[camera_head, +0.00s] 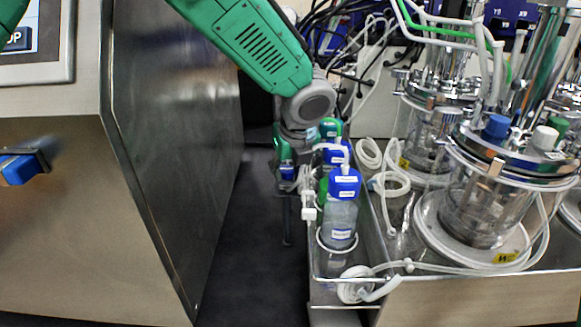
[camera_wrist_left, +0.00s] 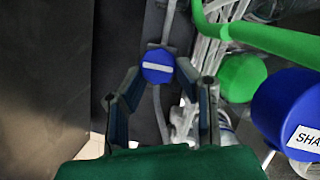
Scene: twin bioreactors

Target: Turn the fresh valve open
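A round blue valve knob (camera_wrist_left: 158,66) with a white bar across its face shows in the left wrist view, on a thin grey pipe. The bar lies level in that picture. My left gripper (camera_wrist_left: 159,79) is open, with one fingertip on each side of the knob. I cannot tell whether either fingertip touches it. In the head view my left gripper (camera_head: 285,152) points down beside the bottle tray, and the knob cannot be told apart clearly there. No label reading "fresh" is legible.
A tray (camera_head: 322,293) holds bottles with blue and green caps, including a blue-capped bottle (camera_head: 341,215), close to my left gripper. Glass bioreactor vessels (camera_head: 480,205) with tubing stand to the right. A metal cabinet (camera_head: 175,140) stands left, with dark floor (camera_head: 250,265) between.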

